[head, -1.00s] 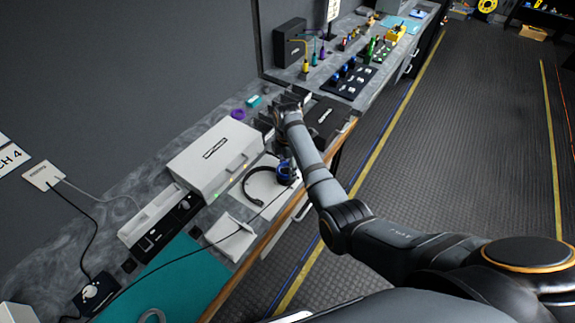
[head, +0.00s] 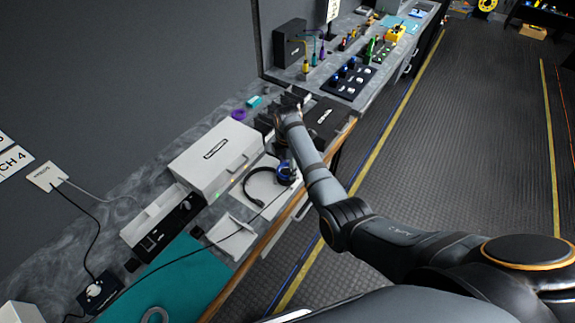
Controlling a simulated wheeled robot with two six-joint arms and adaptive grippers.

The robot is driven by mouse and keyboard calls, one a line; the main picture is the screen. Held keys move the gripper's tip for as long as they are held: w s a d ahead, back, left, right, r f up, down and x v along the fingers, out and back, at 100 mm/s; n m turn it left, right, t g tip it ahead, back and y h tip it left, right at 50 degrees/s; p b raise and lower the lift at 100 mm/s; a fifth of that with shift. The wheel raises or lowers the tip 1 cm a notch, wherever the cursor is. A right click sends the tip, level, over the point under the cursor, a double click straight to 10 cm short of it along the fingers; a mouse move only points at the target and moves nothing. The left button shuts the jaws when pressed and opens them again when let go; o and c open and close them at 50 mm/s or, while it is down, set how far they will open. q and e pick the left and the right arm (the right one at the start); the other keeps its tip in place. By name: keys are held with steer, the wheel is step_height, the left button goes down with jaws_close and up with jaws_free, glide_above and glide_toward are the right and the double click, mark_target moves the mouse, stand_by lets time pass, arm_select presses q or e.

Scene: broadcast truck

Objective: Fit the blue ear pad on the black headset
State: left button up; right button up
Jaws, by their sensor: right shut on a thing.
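The black headset (head: 248,188) lies on a white mat (head: 262,181) on the grey counter, its band curving to the left. The blue ear pad (head: 285,174) is at the headset's right end, by its ear cup. I cannot tell whether it is seated on the cup or just held against it. My right arm reaches in from the right, and its dark gripper (head: 283,155) points down to the pad, shut on it. The forearm partly hides the fingers. My left gripper is not in view.
A white box (head: 208,157) stands just behind the mat. A black box (head: 324,118) and dark upright items are close to my right wrist. A white tray (head: 230,236) and a teal mat (head: 185,280) lie at the front left. A thin black cable crosses the counter near the headset.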

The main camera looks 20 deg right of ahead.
steer(key=shift+f+b, duration=0.4)
steer(key=shift+f, duration=0.5)
steer(key=o, duration=0.9)
step_height(320, 180, up, 12)
stand_by(0.3)
stand_by(0.5)
